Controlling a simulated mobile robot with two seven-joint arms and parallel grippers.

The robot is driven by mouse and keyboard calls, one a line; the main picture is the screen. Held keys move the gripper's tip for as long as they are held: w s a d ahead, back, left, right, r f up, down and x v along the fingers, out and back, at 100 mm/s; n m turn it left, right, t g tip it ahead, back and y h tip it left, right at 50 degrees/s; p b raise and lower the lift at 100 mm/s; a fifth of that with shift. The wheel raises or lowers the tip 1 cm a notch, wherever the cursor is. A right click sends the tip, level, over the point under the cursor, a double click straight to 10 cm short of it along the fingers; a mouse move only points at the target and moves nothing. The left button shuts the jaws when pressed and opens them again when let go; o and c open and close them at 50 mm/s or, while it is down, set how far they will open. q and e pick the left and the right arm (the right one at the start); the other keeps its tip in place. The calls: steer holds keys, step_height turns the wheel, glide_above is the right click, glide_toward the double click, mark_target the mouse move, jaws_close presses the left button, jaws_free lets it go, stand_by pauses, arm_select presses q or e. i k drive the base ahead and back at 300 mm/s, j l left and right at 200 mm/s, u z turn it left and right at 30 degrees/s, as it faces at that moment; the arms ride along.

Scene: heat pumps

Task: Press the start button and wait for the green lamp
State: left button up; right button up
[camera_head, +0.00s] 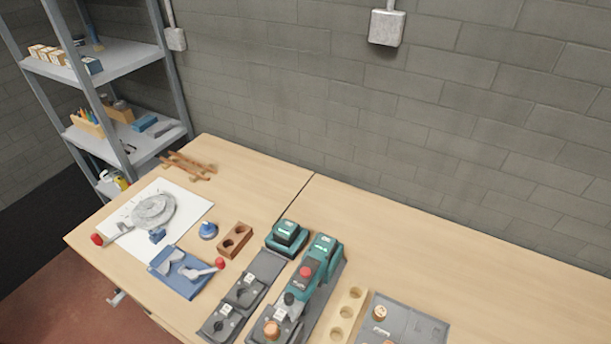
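A teal and grey machine (322,252) stands at the front middle of the workbench. A red round button or cap (305,272) sits on it, and a black knob (289,299) is below that. A copper-coloured round part (271,329) is at its near end. I cannot tell which part is the start button, and I see no lit green lamp. A smaller teal-topped unit (287,236) stands just left of the machine, behind a grey plate with dark fixtures (246,291). Neither of my grippers is in view.
Left on the workbench (480,275) are a blue fixture with a red-knobbed lever (185,272), a brown two-hole block (235,240) and a grey round part (154,210) on white sheet. Right are a holed wooden strip (348,315) and grey panel (408,322). The back right is clear.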

mark_target(304, 271)
steer(key=i+j+z, duration=0.1)
steer(key=j+z, duration=0.2)
steer(key=z, duration=0.2)
steer(key=j+z, duration=0.3)
steer(key=z, duration=0.2)
steer(key=j+z, duration=0.35)
steer(key=z, duration=0.15)
steer(key=j+z, duration=0.3)
steer(key=z, duration=0.2)
steer(key=k, duration=0.05)
